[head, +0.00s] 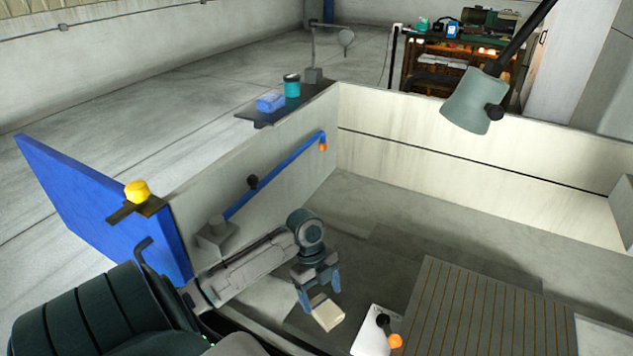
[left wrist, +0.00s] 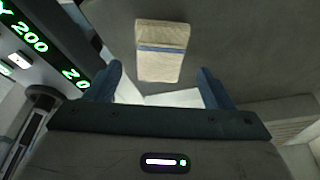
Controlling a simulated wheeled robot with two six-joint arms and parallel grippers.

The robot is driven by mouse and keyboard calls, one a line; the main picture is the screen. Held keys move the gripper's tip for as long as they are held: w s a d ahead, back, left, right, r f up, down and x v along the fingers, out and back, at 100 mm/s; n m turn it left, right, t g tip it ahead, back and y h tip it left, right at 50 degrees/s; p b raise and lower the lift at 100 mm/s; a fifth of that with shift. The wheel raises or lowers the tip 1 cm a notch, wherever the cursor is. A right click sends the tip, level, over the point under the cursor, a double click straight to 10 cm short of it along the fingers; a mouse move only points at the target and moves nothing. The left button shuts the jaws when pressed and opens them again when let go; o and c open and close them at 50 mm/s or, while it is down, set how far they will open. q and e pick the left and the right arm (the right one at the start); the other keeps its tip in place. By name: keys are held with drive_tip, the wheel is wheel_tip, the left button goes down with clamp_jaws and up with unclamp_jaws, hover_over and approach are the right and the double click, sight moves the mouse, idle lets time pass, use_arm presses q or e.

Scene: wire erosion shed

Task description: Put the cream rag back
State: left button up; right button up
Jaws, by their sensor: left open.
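The cream rag (head: 328,313) is a folded pale block lying on the dark grey floor of the walled tank, low in the middle of the head view. In the left wrist view the cream rag (left wrist: 160,66) shows a blue stripe across it, just beyond the fingertips. My left gripper (head: 320,287) is open, pointing down close to the rag. In the wrist view its blue fingers (left wrist: 160,82) stand apart on either side, with nothing held. Whether the fingers touch the rag cannot be told. My right gripper is not in view.
A dark shelf (head: 258,120) on the tank wall holds a blue folded cloth (head: 270,102) and a teal jar (head: 292,87). A white card (head: 368,341) with a black-and-orange tool (head: 389,332) lies right of the rag, beside a slatted plate (head: 480,310). A lamp (head: 470,102) hangs at right.

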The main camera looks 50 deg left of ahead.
sight(316, 298)
use_arm(q)
drive_tip(key=b+v, duration=0.1)
drive_tip(key=v, duration=0.6)
drive_tip(key=shift+r+b, duration=0.4)
drive_tip(key=shift+a, duration=0.15)
